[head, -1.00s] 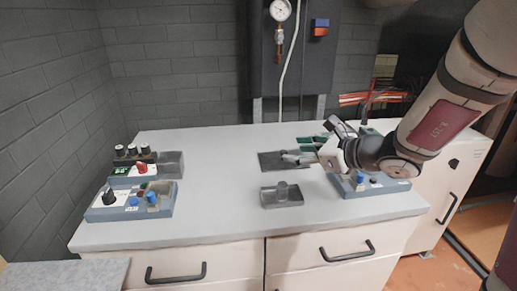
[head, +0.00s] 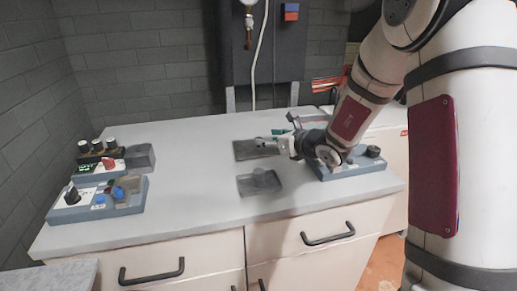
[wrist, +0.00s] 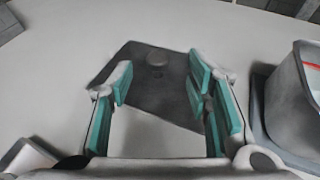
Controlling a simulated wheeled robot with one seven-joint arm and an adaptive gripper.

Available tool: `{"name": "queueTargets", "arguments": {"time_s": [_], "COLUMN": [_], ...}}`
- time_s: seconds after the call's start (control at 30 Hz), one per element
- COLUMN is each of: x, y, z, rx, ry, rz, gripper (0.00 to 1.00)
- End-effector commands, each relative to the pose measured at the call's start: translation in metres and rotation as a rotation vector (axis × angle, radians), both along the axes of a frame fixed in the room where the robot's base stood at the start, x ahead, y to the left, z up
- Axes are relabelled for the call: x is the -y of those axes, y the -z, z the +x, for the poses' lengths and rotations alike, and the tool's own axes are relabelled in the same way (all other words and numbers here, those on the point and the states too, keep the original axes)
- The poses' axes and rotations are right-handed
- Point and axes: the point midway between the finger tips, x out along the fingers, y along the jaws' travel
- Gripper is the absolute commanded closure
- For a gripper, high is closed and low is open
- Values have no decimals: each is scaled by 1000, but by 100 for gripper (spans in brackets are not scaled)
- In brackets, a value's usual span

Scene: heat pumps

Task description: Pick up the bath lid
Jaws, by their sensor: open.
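A dark grey rectangular lid with a round knob (wrist: 155,58) lies flat on the worktop in the wrist view, beyond and between the fingers. In the head view a grey plate with a raised knob (head: 260,183) lies near the worktop's front, and a second dark plate (head: 252,150) lies just behind it. I cannot tell for sure which of them the wrist view shows. My gripper (head: 265,142) is open and empty, above the worktop at these plates. Its teal-padded fingers (wrist: 162,85) stand wide apart and do not visibly touch the lid.
A blue-grey control unit (head: 355,165) stands right of the plates, partly behind my arm. Two more units with knobs (head: 98,200) stand at the left. A grey box (wrist: 297,90) is close to the right finger in the wrist view. The worktop's middle left is clear.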

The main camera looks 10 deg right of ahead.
Motion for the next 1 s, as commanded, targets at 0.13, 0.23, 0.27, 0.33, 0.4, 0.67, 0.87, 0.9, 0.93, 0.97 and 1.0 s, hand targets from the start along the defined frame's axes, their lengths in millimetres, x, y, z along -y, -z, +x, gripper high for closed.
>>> {"name": "queueTargets", "arguments": {"time_s": [0.13, 0.23, 0.27, 0.33, 0.4, 0.67, 0.87, 0.9, 0.93, 0.97, 1.0], "x": [-9, -14, -16, -18, -18, -18, -18, -18, -18, -18, -18], "y": [13, 17, 18, 20, 20, 20, 20, 20, 19, 19, 19], "z": [17, 29, 31, 36, 38, 39, 38, 38, 38, 38, 38], "rx": [-2, 0, 0, 0, 0, 0, 0, 0, 1, 1, 1], "ry": [-2, -2, -2, -2, -1, -1, -1, -1, -1, -1, -1], "rz": [1, 0, 0, 0, -1, -1, -1, -1, 0, 0, 0], "gripper": [55, 55, 55, 55, 55, 66, 100, 100, 100, 100, 100]}}
